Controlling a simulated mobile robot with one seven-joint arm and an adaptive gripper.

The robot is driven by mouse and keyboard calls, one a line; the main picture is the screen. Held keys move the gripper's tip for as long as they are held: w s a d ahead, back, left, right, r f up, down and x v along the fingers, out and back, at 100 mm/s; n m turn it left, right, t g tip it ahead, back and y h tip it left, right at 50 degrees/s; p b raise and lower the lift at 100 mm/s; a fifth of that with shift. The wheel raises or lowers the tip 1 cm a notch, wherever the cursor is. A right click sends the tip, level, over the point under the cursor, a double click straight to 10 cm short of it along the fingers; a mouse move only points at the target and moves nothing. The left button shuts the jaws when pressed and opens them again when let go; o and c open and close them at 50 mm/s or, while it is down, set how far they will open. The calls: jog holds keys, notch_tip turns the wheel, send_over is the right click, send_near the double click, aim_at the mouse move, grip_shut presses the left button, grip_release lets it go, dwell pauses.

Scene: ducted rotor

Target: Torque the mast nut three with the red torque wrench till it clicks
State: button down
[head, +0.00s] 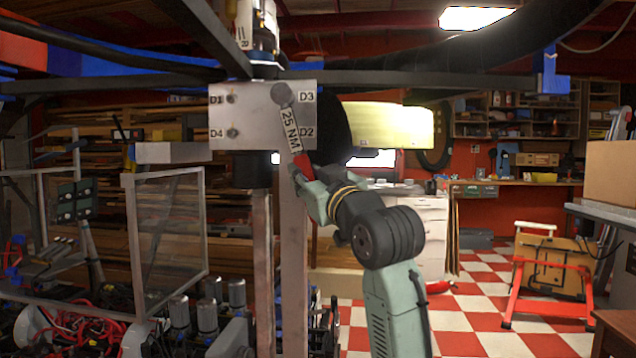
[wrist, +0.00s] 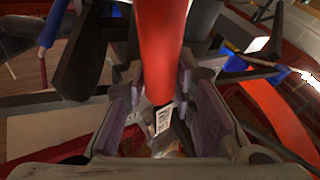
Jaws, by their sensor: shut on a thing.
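The torque wrench (head: 291,133) has a grey shaft with a "25 NM" label and a red handle. My gripper (head: 304,172) is shut on the red handle, which also shows between the fingers in the wrist view (wrist: 160,45). The wrench stands nearly upright, tilted slightly left. Its round head (head: 282,94) lies over the upper right of the metal mast plate (head: 258,118), beside the D3 mark. The nut at D3 is hidden behind the head, so I cannot tell how well it is seated. Nuts show at D1 (head: 231,99) and D4 (head: 232,132).
Dark beams (head: 420,80) cross above the plate, and a mast post (head: 292,250) stands below it. A clear framed panel (head: 170,238) and cluttered machinery are at the left. A red stand (head: 548,285) is at the right on the checkered floor.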

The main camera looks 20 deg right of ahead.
jog(key=shift+s+d+r, duration=0.15)
jog(key=shift+d+r, duration=0.05)
jog(key=shift+r, duration=0.15)
jog(key=shift+d+f+n+p, duration=0.1)
jog(key=shift+d+n+p, duration=0.05)
jog(key=shift+n+p, duration=0.2)
jog(key=shift+s, duration=0.15)
jog(key=shift+s+a+b, duration=0.35)
jog(key=shift+s+a, duration=0.35)
jog(key=shift+s, duration=0.3)
jog(key=shift+s+a+b, duration=0.3)
jog(key=shift+s+a, duration=0.4)
jog(key=shift+s, duration=0.3)
